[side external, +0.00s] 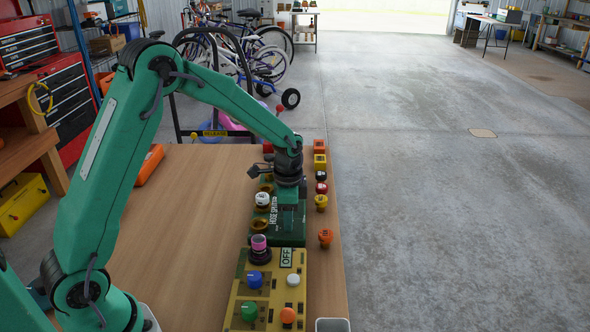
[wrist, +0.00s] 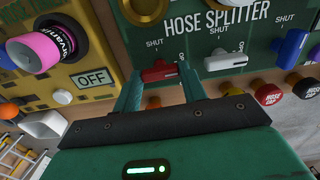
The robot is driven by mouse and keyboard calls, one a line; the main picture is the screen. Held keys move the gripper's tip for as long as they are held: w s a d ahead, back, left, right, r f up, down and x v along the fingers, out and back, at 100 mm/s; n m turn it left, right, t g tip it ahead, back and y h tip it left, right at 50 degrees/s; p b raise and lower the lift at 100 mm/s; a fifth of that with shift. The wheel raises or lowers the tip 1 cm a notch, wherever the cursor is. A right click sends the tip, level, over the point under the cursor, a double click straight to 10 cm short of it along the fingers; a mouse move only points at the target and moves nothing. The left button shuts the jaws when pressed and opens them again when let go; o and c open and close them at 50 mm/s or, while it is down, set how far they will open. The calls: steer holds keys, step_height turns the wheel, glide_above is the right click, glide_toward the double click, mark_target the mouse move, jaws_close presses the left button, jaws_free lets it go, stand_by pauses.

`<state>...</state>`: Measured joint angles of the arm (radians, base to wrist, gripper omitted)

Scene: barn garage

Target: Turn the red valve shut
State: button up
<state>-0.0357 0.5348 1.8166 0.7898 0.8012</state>
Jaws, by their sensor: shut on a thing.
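The red valve (wrist: 158,72) is a small red lever handle on the dark green panel marked HOSE SPLITTER (wrist: 200,42). In the wrist view it lies crosswise below a SHUT label, between my fingertips. My gripper (wrist: 159,80) is shut on it, with one finger at each side. In the side external view my gripper (side external: 291,204) points down over the green panel (side external: 289,238) and hides the red valve.
A white valve handle (wrist: 226,60) and a blue one (wrist: 292,46) stand to the right on the panel. A yellow box (side external: 262,295) with knobs and an OFF sign adjoins the green panel. Several caps line the table's right edge.

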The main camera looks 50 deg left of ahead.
steer(key=shift+n, duration=0.3)
steer(key=n, duration=0.8)
steer(key=shift+r, duration=0.1)
steer(key=n, duration=0.4)
steer(key=shift+n, duration=0.3)
steer(key=n, duration=0.4)
steer(key=shift+n, duration=0.3)
steer(key=o, duration=1)
